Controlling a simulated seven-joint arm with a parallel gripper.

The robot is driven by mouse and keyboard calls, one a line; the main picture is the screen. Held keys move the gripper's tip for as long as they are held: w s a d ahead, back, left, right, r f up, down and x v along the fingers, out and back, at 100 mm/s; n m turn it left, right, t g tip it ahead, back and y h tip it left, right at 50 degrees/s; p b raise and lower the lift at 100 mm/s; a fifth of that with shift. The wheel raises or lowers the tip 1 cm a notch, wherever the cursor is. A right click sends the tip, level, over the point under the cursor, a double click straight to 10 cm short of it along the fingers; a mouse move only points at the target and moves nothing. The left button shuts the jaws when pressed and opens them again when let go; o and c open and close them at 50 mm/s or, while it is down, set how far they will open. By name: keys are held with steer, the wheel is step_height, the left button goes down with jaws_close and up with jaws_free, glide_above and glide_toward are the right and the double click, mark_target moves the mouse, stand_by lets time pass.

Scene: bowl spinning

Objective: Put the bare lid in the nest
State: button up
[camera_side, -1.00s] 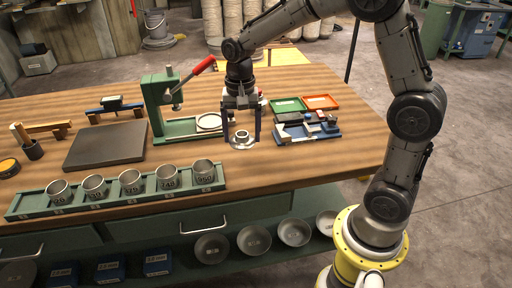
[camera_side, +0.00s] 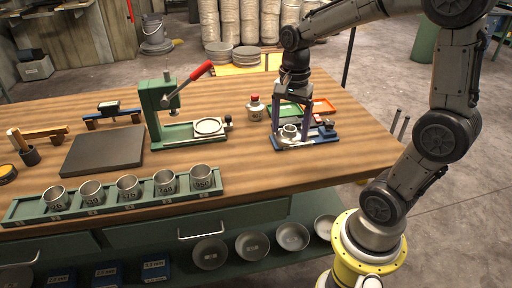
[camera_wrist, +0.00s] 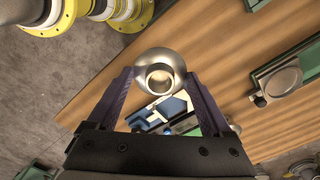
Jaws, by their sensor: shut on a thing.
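The bare lid is a round grey metal piece with a raised ring in its middle (camera_side: 290,131). My gripper (camera_side: 291,135) is shut on it, one dark finger at each side. The wrist view also shows the lid (camera_wrist: 160,62) between my fingertips (camera_wrist: 159,74). In the side view it overlaps the blue-edged tray (camera_side: 318,141); the gap below it cannot be judged. A pale round seat (camera_side: 208,126) on the green press base looks like the nest. It looks empty and also shows in the wrist view (camera_wrist: 281,82).
The green press (camera_side: 158,106) has a red lever. A red-capped bottle (camera_side: 254,109) stands between press and gripper. A cup rack (camera_side: 140,202) lines the front edge. Bare table lies between rack and blue-edged tray.

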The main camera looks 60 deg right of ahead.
steer(key=w+d+f, duration=0.2)
steer(key=w+f, duration=0.2)
steer(key=w, duration=0.3)
glide_above(256, 151)
steer(key=s, duration=0.1)
step_height(256, 151, down, 4)
steer(key=shift+a+f, duration=0.1)
steer(key=shift+a, duration=0.05)
steer(key=shift+w+f, duration=0.45)
steer(key=shift+f, duration=0.2)
steer(key=shift+d+f, duration=0.2)
steer(key=shift+f, duration=1.15)
steer(key=shift+w+f, duration=0.1)
steer(key=shift+f, duration=0.15)
steer(key=o, duration=1.1)
